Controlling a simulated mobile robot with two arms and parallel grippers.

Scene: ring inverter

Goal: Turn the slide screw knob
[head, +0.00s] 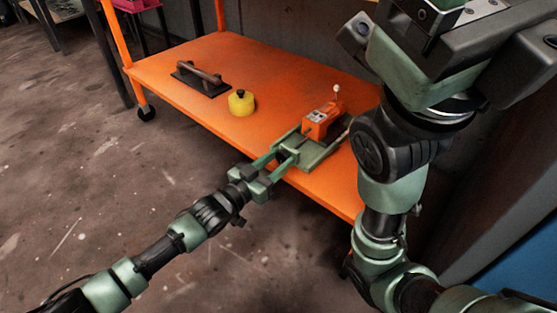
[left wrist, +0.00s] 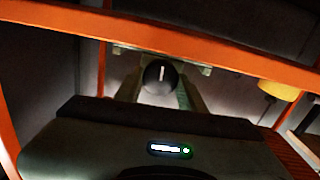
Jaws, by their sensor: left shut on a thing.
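The orange ring inverter unit (head: 320,120) sits on a green slide base (head: 318,153) near the front edge of the orange table. The round black knob (left wrist: 158,82) with a white mark shows in the left wrist view, with the mark close to upright. My left gripper (head: 281,158) reaches in from the lower left, over the table's front edge. Its two green fingers are closed on the knob, one on each side. In the head view the fingers mostly hide the knob. My right arm fills the right side, and its fingertips do not show.
A yellow round weight (head: 241,103) and a dark plate with a handle (head: 202,78) stand farther left on the orange table (head: 160,72). The yellow weight also shows in the left wrist view (left wrist: 280,91). An orange post rises at the back left corner. The tabletop between them is clear.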

